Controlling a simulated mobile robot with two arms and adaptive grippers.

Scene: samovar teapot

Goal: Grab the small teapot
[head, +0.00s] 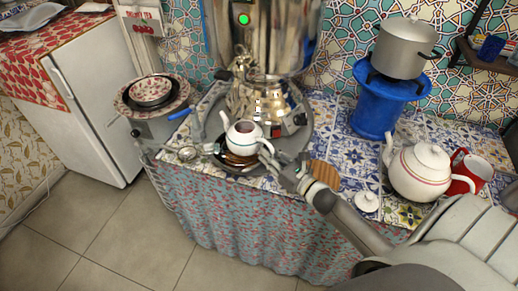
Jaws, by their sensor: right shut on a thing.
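The small teapot (243,139) is white with a dark open top and no lid on it. It is at the front of the samovar, over a dark round plate (232,161); I cannot tell whether it touches the plate. Its spout points up and left, its handle is on the right. My right gripper (270,157) reaches in from the lower right and is shut on the small teapot at its handle side. The fingers partly hide the handle. My left gripper is not in view.
The shiny samovar (265,98) stands close behind. A larger white teapot (419,171), a red mug (469,173) and a small white lid (367,201) are at the right. A grey pot (403,48) sits on a blue stand (378,112). Bowls (151,91) are at the left.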

